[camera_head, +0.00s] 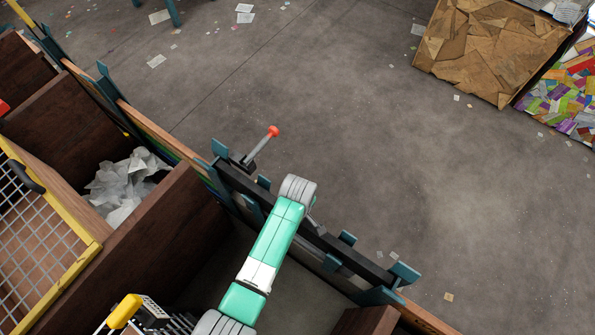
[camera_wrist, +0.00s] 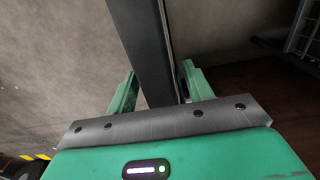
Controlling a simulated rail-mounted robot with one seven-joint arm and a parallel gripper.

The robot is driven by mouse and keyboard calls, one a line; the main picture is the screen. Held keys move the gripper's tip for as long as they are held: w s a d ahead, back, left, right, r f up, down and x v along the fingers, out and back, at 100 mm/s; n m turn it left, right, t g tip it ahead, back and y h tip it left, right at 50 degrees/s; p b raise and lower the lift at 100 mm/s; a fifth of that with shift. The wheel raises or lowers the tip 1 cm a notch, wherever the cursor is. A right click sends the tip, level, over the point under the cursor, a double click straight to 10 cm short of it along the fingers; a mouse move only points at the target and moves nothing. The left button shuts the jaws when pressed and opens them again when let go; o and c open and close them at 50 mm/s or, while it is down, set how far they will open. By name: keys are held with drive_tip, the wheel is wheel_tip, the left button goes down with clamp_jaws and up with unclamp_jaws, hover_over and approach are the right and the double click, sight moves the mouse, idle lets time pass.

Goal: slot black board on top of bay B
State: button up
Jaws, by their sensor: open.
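The black board (camera_head: 338,250) runs along the top of a bay's front wall, between teal brackets (camera_head: 347,238) at both ends and along its length. It looks seated in line with the wall, but I cannot tell how deep it sits. In the wrist view the board (camera_wrist: 148,50) passes between the green fingers of my gripper (camera_wrist: 158,82). The gripper is open, one finger on each side, with a narrow gap showing at the right finger. In the head view my wrist hides the fingers and the board's middle. No bay B label is readable.
A lever with a red knob (camera_head: 273,131) rises near the board's left end. White scrap (camera_head: 125,185) fills the bay to the left. A yellow-framed mesh panel (camera_head: 50,235) is at the left. Bins of cardboard (camera_head: 485,45) and coloured pieces (camera_head: 562,95) stand far right. The floor between is mostly clear.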

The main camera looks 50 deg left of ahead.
clamp_jaws()
drive_tip(key=c, duration=0.7)
unclamp_jaws()
drive_tip(key=shift+c, duration=0.2)
clamp_jaws()
drive_tip(key=shift+r, duration=0.15)
wheel_tip(320, 180, up, 20)
drive_tip(key=p, duration=2)
